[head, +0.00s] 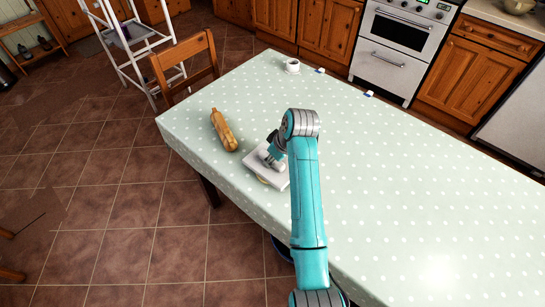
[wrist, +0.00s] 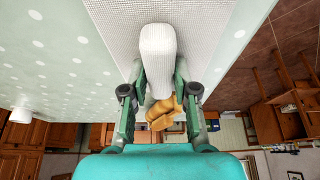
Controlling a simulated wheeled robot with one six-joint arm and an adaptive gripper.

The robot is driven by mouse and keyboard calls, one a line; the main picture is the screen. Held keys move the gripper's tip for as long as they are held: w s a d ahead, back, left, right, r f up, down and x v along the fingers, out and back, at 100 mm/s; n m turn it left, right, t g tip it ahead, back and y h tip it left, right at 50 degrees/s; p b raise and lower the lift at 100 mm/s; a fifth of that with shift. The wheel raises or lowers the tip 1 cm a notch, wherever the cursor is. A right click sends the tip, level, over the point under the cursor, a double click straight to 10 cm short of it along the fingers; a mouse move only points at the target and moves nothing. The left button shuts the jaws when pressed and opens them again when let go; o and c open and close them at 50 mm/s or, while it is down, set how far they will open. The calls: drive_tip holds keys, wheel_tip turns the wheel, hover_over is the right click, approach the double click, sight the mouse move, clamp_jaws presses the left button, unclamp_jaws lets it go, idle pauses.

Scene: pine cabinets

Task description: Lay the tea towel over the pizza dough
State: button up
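The white tea towel (head: 277,181) lies near the table's left front edge in the head view. In the wrist view the towel (wrist: 107,20) has a waffle weave, and a smooth white raised part stands up from it. My gripper (wrist: 160,88) has its fingers on both sides of this raised part and appears shut on it. In the head view my gripper (head: 272,158) is low over the towel, partly hidden by my arm. A pale yellowish edge, perhaps the pizza dough (head: 262,181), shows at the towel's near side; the rest is hidden.
A white cup (head: 292,66) stands at the table's far edge. A wooden chair (head: 186,65) is against the left side. The dotted tabletop (head: 420,190) to the right is clear.

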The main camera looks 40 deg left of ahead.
drive_tip(key=o, duration=0.5)
drive_tip(key=shift+c, duration=0.2)
drive_tip(key=v, duration=1)
drive_tip(key=shift+r, duration=0.2)
drive_tip(key=shift+v, duration=0.85)
drive_tip(key=shift+f, duration=0.1)
